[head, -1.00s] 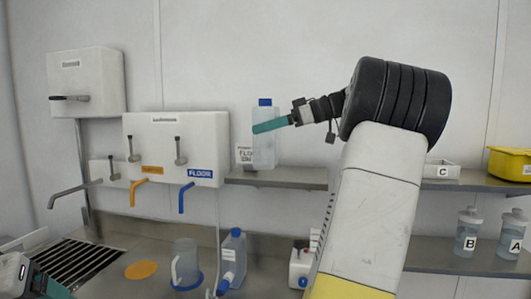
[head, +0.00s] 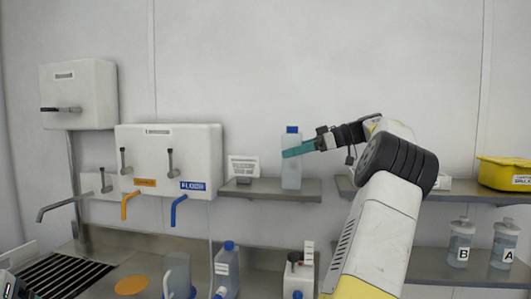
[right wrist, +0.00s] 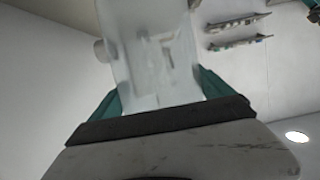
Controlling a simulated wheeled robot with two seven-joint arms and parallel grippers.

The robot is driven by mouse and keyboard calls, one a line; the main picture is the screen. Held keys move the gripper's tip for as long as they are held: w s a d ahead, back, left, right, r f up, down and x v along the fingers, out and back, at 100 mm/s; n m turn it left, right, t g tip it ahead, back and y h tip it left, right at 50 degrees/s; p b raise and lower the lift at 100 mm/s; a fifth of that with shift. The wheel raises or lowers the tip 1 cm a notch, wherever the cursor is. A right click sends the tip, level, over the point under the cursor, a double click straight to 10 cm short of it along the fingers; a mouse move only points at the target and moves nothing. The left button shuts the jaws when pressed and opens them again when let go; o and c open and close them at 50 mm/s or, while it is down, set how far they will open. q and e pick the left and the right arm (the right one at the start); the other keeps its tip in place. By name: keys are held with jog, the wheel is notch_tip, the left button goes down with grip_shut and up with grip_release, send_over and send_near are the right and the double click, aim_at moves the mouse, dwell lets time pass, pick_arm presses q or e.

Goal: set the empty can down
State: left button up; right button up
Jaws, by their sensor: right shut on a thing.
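The can (head: 291,172) is a pale translucent bottle with a blue cap. My right gripper (head: 298,149) is shut around its upper part with teal fingers. The can is upright at the right part of the left wall shelf (head: 260,190), its base at shelf height; I cannot tell whether it touches. In the right wrist view the can (right wrist: 155,50) sits between the teal fingers, large and blurred. Only a bit of my left arm shows at the bottom left corner; its fingers cannot be made out.
A small sign (head: 243,167) stands left of the can on the shelf. Below are a blue-capped bottle (head: 227,268), a jug (head: 177,275) and a white container (head: 298,275) on the counter. A yellow bin (head: 504,173) is on the right shelf. Taps (head: 178,205) are on the left.

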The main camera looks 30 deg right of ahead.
jog(key=shift+f, duration=0.25)
jog(key=o, duration=1.2)
jog(key=shift+o, duration=0.2)
jog(key=v, duration=1.2)
